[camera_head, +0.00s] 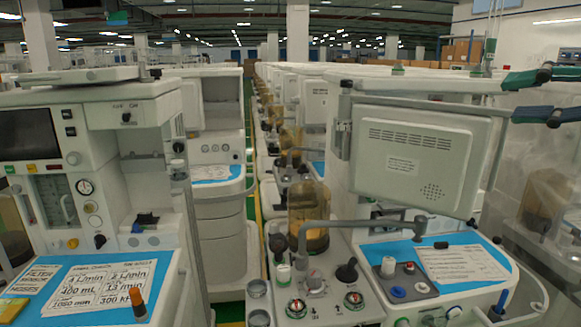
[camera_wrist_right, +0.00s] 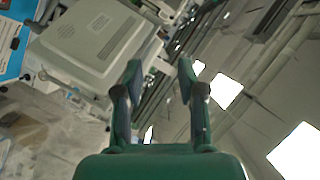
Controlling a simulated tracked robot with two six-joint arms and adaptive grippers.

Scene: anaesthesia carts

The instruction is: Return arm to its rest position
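My right gripper (camera_head: 513,99) comes in from the right edge, beside the upper right of the near right cart. Its two dark green fingers point left and stand apart, with nothing between them. The right wrist view shows the same open, empty gripper (camera_wrist_right: 160,66), with the back of the cart's screen (camera_wrist_right: 92,38) to its left. In the head view, a grey bent tube arm (camera_head: 360,224) spans the right cart's worktop. A thin grey bar (camera_head: 420,87) runs above the screen housing (camera_head: 418,155). My left gripper is not in view.
The left cart (camera_head: 100,108) carries a dark screen (camera_head: 28,137) and written blue sheets. Blue mats, knobs and an amber canister (camera_head: 308,215) fill the right cart's top. More carts stretch back in rows. Cardboard boxes (camera_head: 462,50) stand at the back right.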

